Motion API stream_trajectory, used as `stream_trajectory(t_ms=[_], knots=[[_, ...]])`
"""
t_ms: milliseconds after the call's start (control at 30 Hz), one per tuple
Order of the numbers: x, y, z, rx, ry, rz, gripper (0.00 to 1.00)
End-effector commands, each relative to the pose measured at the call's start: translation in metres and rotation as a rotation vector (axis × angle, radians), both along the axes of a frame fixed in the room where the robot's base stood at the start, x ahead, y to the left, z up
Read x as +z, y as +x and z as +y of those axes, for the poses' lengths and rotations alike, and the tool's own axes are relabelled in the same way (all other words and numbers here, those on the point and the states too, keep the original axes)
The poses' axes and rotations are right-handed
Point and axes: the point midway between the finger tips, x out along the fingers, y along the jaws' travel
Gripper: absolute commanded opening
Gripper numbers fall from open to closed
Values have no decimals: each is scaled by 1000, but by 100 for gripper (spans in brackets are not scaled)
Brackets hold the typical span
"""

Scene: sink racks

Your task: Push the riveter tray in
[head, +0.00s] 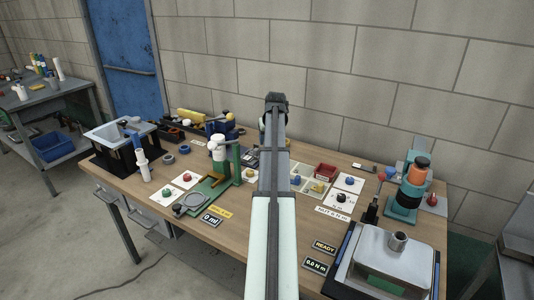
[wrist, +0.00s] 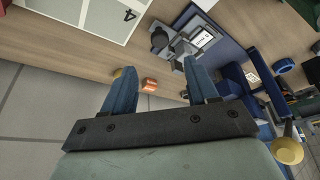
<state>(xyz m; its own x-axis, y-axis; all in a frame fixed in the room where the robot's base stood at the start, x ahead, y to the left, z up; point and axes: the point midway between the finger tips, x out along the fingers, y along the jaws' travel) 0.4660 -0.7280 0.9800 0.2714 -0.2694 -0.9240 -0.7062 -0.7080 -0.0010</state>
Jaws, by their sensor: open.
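My gripper (head: 276,99) is raised over the back of the bench, near the wall, at the end of my outstretched arm. In the wrist view my gripper (wrist: 160,78) has its two blue fingers wide apart with nothing held between them. No station is clearly marked as the riveter, so I cannot tell which part is its tray. A blue machine (head: 218,127) stands at the back, left of my gripper. In the wrist view a blue base (wrist: 222,50) with a grey fitting and a white label (wrist: 203,36) lies beyond the right finger. My arm hides part of the bench middle.
A teal machine with an orange top (head: 412,180) stands at the right. A grey box-like unit (head: 385,262) fills the front right. In the wrist view a small orange block (wrist: 149,85) shows between the fingers.

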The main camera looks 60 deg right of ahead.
Motion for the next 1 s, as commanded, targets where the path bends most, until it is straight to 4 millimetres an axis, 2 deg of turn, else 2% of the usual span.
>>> stream_trajectory(t_ms=[200, 500, 700, 1000], knots=[[-36, 11, -11, -1, 1, 0, 58], [-75, 23, -23, -1, -1, 0, 58], [-87, 26, -26, 0, -1, 0, 58], [-90, 27, -26, -1, -2, -1, 58]])
